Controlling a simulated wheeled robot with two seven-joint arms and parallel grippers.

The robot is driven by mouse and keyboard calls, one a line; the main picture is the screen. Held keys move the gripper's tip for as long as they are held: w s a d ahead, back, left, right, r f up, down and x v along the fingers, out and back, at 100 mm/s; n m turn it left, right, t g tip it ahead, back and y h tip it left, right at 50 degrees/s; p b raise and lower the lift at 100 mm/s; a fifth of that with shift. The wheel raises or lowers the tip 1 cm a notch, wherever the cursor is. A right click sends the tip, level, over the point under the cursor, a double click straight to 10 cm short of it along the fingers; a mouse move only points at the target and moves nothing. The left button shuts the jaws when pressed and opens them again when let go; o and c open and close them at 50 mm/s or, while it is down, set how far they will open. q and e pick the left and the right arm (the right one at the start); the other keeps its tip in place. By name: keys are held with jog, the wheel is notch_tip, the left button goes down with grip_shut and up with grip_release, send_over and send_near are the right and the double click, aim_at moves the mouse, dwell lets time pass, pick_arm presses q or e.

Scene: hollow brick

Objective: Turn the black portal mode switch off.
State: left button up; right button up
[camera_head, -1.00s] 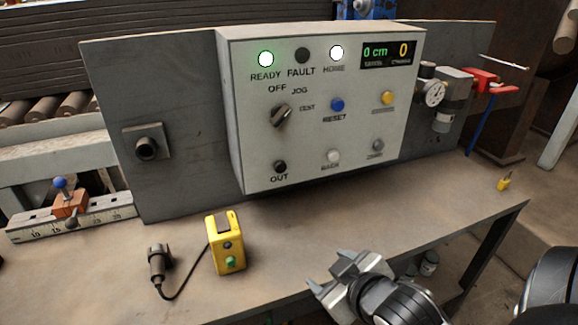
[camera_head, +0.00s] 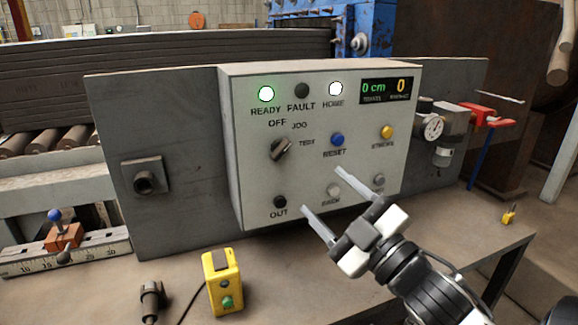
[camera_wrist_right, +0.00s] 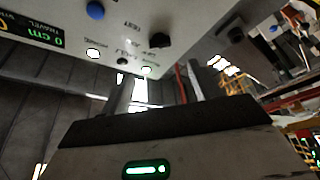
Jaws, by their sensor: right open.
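The black mode switch (camera_head: 282,148) is a rotary knob on the front of the white control panel (camera_head: 255,180). OFF, JOG and TEST labels surround it, and its grip slants up to the right, towards the JOG and TEST side. It also shows in the right wrist view (camera_wrist_right: 160,40), where the panel appears upside down. My right gripper (camera_head: 335,190) is open and empty, in front of the panel, below and right of the switch and apart from it. Its two fingers (camera_wrist_right: 160,88) point towards the panel. My left gripper is not in view.
The panel also carries a blue RESET button (camera_head: 337,139), a yellow button (camera_head: 387,132) and a black OUT button (camera_head: 280,202). A yellow control box (camera_head: 222,285) stands on the bench at front left. A gauge (camera_head: 433,127) is right of the panel.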

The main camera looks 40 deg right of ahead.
aim_at(284, 153)
jog(key=p+x, duration=0.1)
jog(key=x, duration=0.9)
jog(key=shift+w+r+p, duration=0.1)
jog(key=shift+w+p, duration=0.2)
jog(key=shift+w, duration=0.25)
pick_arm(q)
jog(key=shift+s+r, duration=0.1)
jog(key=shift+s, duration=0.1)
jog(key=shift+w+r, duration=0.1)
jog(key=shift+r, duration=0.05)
pick_arm(e)
jog(key=c, duration=1)
